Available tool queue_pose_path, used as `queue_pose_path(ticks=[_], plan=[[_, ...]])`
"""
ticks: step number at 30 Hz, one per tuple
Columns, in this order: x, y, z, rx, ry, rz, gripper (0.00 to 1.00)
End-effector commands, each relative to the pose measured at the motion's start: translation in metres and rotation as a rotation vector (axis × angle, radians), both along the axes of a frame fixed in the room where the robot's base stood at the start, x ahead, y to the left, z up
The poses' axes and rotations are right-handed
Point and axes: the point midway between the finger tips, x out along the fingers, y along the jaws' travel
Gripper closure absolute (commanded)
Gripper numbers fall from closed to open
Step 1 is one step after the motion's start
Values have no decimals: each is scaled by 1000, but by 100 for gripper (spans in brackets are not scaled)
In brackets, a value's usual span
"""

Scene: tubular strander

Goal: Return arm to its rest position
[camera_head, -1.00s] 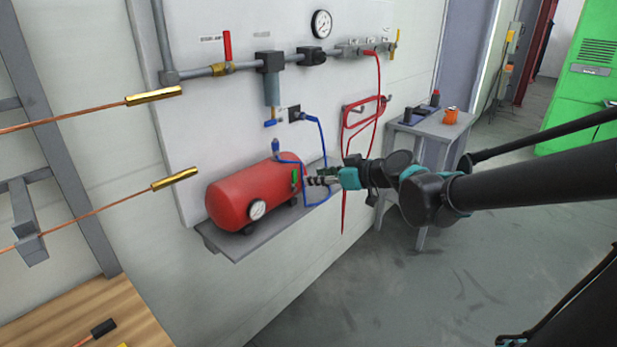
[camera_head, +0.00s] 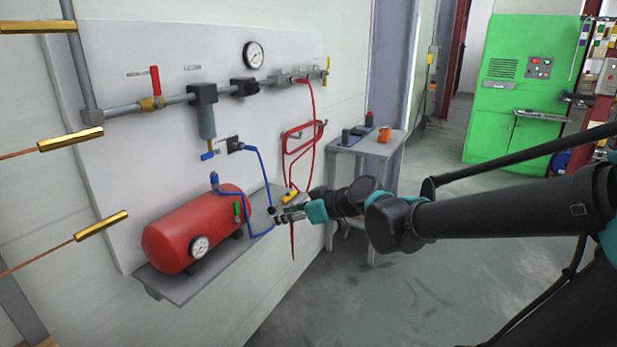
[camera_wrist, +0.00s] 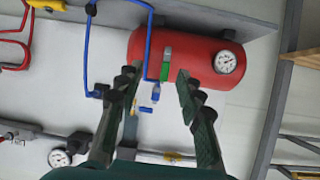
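My gripper (camera_head: 281,216) is at the end of my arm, in front of the wall panel and just right of the red air tank (camera_head: 190,229). In the wrist view my gripper (camera_wrist: 158,88) has its two fingers spread apart with nothing held between them. The red tank (camera_wrist: 195,55) with its gauge and green valve handle (camera_wrist: 166,66) lies beyond the fingertips there. The blue hose (camera_head: 264,180) runs from the panel down toward the tank, close by the gripper in the head view.
The tank sits on a grey wall shelf (camera_head: 188,285). A red hose coil (camera_head: 300,140) hangs on the panel (camera_head: 130,130). A green cabinet (camera_head: 522,85) is farther back. Floor (camera_head: 400,300) before the shelf is clear.

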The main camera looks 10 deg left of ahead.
Motion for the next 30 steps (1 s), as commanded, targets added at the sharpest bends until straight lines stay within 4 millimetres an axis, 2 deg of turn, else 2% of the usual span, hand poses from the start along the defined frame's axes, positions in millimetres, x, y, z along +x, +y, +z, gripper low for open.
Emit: queue_pose_path(ticks=[1, 5, 9, 12, 16, 18, 21, 30], plan=[[1, -23, -17, -36, 41, -49, 63], [-5, -93, -70, -146, 192, -223, 63], [-23, -174, -122, -255, 355, -459, 63], [-41, -229, -153, -320, 458, -642, 63], [-67, -285, -179, -379, 557, -856, 63], [-79, -306, -188, -399, 590, -942, 63], [-90, -324, -195, -416, 618, -1022, 63], [-93, -330, -197, -421, 628, -1048, 63]])
